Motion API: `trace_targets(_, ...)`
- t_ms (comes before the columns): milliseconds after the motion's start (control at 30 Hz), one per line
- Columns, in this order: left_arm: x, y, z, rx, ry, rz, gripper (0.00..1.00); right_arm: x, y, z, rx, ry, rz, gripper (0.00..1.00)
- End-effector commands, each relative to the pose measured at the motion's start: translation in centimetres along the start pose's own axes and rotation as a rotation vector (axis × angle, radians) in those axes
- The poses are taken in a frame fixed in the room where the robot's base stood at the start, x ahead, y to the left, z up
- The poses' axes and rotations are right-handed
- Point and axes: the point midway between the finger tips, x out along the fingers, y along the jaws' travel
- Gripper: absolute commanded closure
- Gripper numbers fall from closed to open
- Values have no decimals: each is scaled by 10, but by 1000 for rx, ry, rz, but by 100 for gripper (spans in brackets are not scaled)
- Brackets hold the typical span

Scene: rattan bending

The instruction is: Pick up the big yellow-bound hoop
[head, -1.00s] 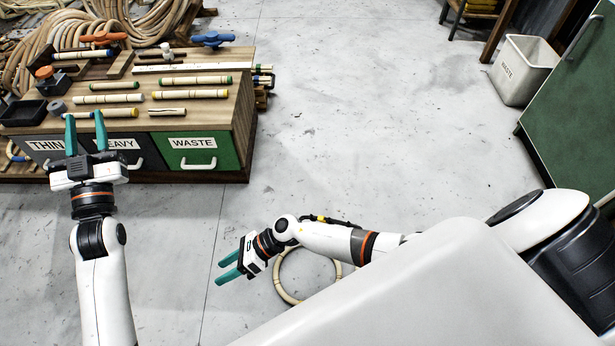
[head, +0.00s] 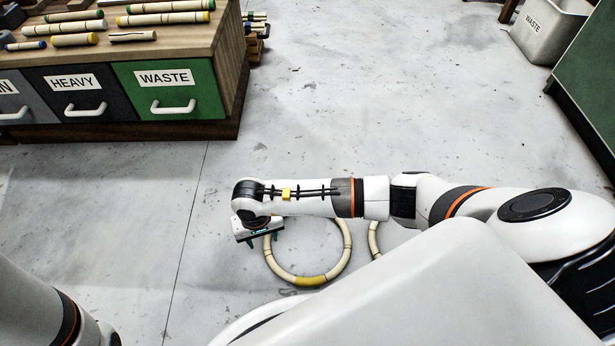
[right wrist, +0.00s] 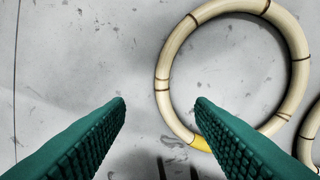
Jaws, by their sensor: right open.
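A pale rattan hoop with a yellow binding (head: 312,281) lies flat on the grey floor, partly hidden behind my right forearm. In the right wrist view this hoop (right wrist: 164,83) is at right of centre, and its yellow binding is partly behind the right finger. My right gripper (head: 262,239) points down over the hoop's left side. The right finger overlaps the hoop's rim in that view; contact cannot be told. My left gripper is out of frame.
A second hoop (head: 374,240) lies close on the right, mostly hidden by my arm. A wooden cabinet with HEAVY and green WASTE drawers (head: 168,92) stands at upper left, rattan pieces on top. A white WASTE bin (head: 545,32) stands at upper right. The middle floor is clear.

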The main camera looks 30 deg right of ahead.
Motion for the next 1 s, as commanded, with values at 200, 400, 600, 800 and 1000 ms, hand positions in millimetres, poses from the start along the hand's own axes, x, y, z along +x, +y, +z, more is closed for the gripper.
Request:
trace_targets(200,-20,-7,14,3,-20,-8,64,43,0,-1,3,3,2,51)
trace_targets(400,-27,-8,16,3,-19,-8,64,54,0,-1,4,4,3,51)
trace_targets(600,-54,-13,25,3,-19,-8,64,81,-3,-2,5,5,5,51)
trace_targets(800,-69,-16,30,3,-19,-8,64,99,-4,-2,5,3,4,51)
trace_targets(1000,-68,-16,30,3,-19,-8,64,99,-4,-1,5,2,3,51)
